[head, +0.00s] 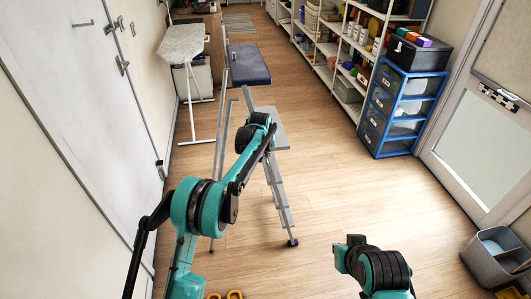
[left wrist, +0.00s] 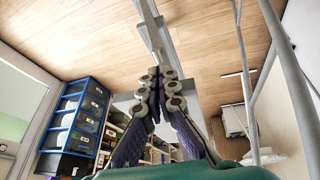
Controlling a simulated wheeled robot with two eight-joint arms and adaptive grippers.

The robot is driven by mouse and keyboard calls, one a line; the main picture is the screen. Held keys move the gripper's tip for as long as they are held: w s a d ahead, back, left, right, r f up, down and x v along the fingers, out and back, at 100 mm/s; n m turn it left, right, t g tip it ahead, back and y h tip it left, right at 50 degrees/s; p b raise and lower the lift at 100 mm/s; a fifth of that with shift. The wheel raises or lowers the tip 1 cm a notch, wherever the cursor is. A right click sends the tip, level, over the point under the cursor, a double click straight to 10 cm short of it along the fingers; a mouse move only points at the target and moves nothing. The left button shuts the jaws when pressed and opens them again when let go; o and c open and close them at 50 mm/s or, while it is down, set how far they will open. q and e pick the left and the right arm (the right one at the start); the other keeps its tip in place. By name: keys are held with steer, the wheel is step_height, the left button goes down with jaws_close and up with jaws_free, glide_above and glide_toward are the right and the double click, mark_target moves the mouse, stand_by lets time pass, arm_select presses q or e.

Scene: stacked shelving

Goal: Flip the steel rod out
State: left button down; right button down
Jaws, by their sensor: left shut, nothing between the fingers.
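A grey metal stepladder (head: 279,195) stands open on the floor ahead, with a dark blue top (head: 249,64). Slim steel bars run up its left side (head: 220,145); I cannot tell for certain which one is the steel rod. My left arm reaches to the ladder, and its wrist hides the fingers in the head view. In the left wrist view my left gripper (left wrist: 155,78) is shut and empty. Its tips are close to a grey metal bar (left wrist: 150,28); contact cannot be told. Thin bars (left wrist: 243,75) pass to the right. My right arm shows at the bottom, its fingers out of sight.
A blue-framed drawer unit (head: 402,105) and white shelving (head: 345,50) line the right side. An ironing board (head: 182,45) stands behind the ladder at left. A grey bin (head: 492,258) sits at lower right. The floor right of the ladder is clear.

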arm_select(q)
steer(key=shift+b+x, duration=0.35)
steer(key=shift+x, duration=1.35)
steer(key=shift+s+d, duration=0.1)
steer(key=shift+s+f, duration=0.1)
steer(key=shift+s+t, duration=0.15)
steer(key=shift+t, duration=0.25)
